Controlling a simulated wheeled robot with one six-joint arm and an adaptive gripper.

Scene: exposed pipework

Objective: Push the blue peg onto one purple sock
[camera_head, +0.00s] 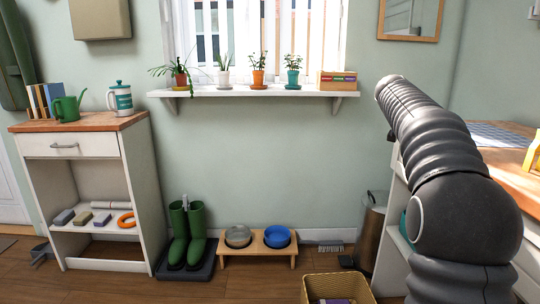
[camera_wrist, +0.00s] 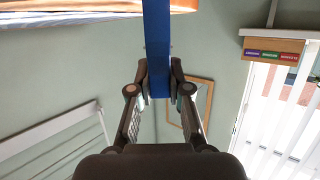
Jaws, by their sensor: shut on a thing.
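My gripper (camera_wrist: 161,78) is shut on the blue peg (camera_wrist: 157,40), a long blue strip in the wrist view. The peg runs from between the fingertips up past the top edge, so its far end is out of view. In the head view my arm rises at the right, and its end points up and to the left; the gripper and peg do not show clearly there. No purple sock can be made out for sure. A small purple item (camera_head: 336,301) lies in the wicker basket (camera_head: 313,281) at the bottom edge, mostly cut off.
A wood-topped counter (camera_head: 513,178) is at the right, partly behind my arm. A window sill (camera_head: 222,91) holds potted plants and a small box. A shelf unit (camera_head: 136,185), green boots (camera_head: 196,235) and a bowl stand (camera_head: 257,249) stand along the wall.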

